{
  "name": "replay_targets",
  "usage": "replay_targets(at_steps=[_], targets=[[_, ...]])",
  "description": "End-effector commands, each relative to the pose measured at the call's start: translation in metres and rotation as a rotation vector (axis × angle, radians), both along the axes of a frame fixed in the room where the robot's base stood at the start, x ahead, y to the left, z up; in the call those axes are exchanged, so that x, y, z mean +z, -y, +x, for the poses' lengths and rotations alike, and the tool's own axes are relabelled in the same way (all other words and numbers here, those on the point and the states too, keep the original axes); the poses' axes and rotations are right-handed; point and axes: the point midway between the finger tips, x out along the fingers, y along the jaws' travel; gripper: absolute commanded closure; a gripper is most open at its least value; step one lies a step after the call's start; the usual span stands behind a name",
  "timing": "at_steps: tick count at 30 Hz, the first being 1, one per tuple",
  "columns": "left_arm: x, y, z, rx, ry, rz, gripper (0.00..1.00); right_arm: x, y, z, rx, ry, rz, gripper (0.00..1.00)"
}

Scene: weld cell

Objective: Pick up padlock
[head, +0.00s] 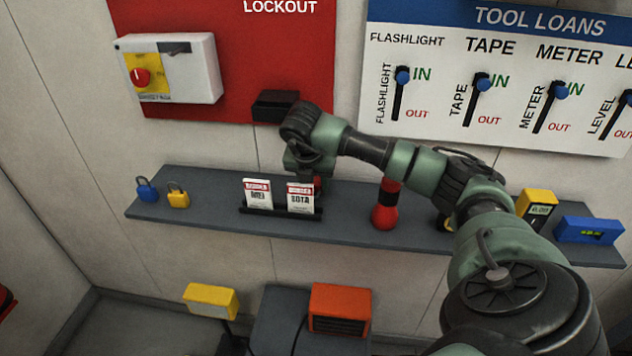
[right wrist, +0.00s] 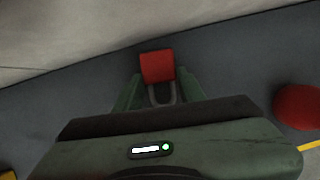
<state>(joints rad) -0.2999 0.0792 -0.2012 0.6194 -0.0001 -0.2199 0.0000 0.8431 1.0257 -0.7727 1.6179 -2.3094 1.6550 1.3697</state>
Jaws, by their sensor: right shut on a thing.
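A red padlock (right wrist: 157,66) with a grey shackle is between the two fingers of my right gripper (right wrist: 160,92) in the right wrist view. The gripper is shut on it, with the shackle toward the palm. In the head view my right gripper (head: 312,166) points down over the shelf, just behind the tag holder. Only a small red part of the padlock (head: 318,184) shows there. I cannot tell whether the padlock touches the shelf. A blue padlock (head: 147,190) and a yellow padlock (head: 178,197) stand at the shelf's left end. My left gripper is not in view.
The grey shelf (head: 225,214) holds two tags (head: 257,194) in a dark holder, a red flashlight-like item (head: 384,214), a yellow meter (head: 537,207) and a blue level (head: 588,231). A red lockout board (head: 236,60) and a tool loans board (head: 440,110) are behind.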

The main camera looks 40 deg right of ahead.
Motion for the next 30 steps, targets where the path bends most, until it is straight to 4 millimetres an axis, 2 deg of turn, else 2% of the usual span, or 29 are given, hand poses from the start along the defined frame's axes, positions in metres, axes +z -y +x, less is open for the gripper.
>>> replay_targets(at_steps=[7, 12, 26, 27, 30], targets=[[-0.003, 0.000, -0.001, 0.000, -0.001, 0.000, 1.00, 0.002, 0.000, 0.001, 0.000, 0.002, 0.000, 1.00], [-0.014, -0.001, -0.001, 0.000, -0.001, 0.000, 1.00, 0.011, 0.001, 0.000, -0.003, 0.005, 0.000, 1.00], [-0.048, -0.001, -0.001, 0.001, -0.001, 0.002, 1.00, 0.009, 0.022, -0.081, -0.001, -0.002, -0.005, 1.00], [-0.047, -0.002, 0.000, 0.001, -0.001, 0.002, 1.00, 0.023, 0.020, -0.077, -0.002, 0.008, -0.001, 1.00], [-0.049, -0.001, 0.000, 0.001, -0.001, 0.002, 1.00, 0.047, 0.020, -0.076, 0.000, 0.009, 0.002, 1.00]])
